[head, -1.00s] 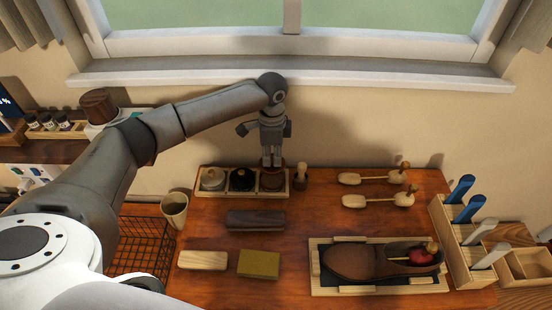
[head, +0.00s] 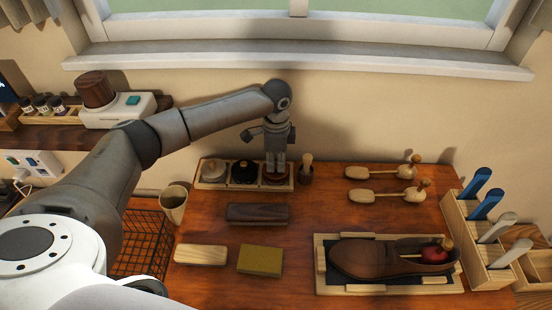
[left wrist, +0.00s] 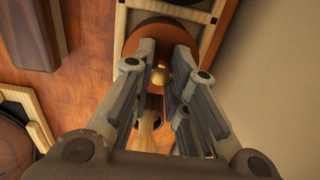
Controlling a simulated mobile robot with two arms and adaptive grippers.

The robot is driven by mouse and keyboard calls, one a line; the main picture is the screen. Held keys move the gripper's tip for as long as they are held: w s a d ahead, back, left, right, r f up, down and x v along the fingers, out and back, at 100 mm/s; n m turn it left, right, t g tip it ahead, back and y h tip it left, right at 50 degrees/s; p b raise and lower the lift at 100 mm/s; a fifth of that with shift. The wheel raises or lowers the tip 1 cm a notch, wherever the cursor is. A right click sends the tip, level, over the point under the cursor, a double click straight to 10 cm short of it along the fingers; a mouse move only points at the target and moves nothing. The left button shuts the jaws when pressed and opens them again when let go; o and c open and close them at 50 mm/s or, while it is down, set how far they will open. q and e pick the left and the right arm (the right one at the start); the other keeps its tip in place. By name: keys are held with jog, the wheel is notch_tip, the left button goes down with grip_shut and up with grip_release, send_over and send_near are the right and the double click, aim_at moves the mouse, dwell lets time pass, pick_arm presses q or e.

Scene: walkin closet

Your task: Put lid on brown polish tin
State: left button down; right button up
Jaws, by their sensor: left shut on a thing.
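My left gripper (head: 276,172) points down over the right compartment of a small wooden tray (head: 209,186) at the back of the table. In the left wrist view its fingers (left wrist: 163,85) are closed around the gold knob (left wrist: 161,75) of a reddish-brown lid (left wrist: 150,35). The brown polish tin (head: 277,181) is in that compartment, under the lid and mostly hidden by the fingers and lid. I cannot tell whether the lid is fully seated. A grey-lidded tin (head: 213,170) and a black-lidded tin (head: 243,172) fill the other compartments. My right gripper is not in view.
A small brush (head: 306,170) stands right of the tray, close to my gripper. A dark brush block (head: 257,214) lies in front. A cup (head: 173,204) stands left. A brown shoe (head: 375,260) lies front right.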

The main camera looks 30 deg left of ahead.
pick_arm(q)
jog(key=shift+p, duration=1.1)
dwell(1.1)
jog(key=shift+f+p, duration=0.15)
jog(key=shift+p, duration=0.25)
dwell(0.7)
jog(key=shift+p, duration=0.4)
dwell(0.6)
jog(key=c, duration=1.3)
grip_release()
jog(key=shift+c, duration=0.2)
jog(key=o, duration=0.5)
